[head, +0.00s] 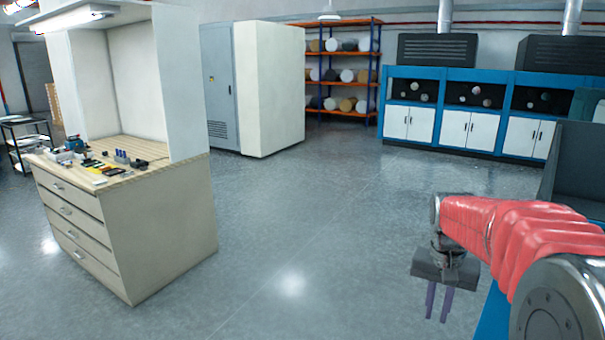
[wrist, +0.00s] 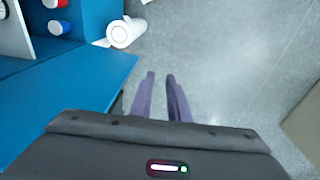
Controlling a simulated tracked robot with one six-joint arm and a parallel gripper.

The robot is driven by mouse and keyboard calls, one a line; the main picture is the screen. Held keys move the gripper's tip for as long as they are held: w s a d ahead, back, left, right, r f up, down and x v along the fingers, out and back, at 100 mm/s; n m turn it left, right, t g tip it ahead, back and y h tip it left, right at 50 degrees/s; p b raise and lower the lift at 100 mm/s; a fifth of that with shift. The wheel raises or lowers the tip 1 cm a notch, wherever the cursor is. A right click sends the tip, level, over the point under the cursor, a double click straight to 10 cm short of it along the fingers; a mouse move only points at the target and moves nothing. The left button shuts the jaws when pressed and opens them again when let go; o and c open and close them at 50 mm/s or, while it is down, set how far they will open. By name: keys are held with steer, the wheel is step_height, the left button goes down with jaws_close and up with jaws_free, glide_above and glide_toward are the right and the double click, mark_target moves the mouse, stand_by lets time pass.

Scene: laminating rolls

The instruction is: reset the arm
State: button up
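My arm, in a red sleeve, reaches in from the right side of the head view. My gripper (head: 436,318) hangs from its end and points down over the open grey floor. Its two thin purple fingers are apart, with nothing between them. In the wrist view, my gripper (wrist: 160,78) also shows a gap between the fingers, with only floor in it. The fingers touch nothing.
A blue surface (wrist: 85,80) lies left of the fingers, with a white cylindrical thing (wrist: 125,33) near its edge. A drawer workbench (head: 165,235) stands left, a cabinet (head: 265,90) behind. Shelves of rolls (head: 343,105) and blue units (head: 455,73) line the back. Middle floor is clear.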

steer(key=s+a+r+n+t, duration=0.2)
steer(key=s+a, duration=0.5)
steer(key=s, duration=0.4)
steer(key=s+a+r+n+t+y, duration=0.1)
steer(key=s+a+r+n+t, duration=0.1)
steer(key=s+a, duration=0.5)
steer(key=s+n+t, duration=0.1)
steer(key=s+n, duration=0.1)
steer(key=s, duration=0.1)
steer(key=shift+s, duration=0.4)
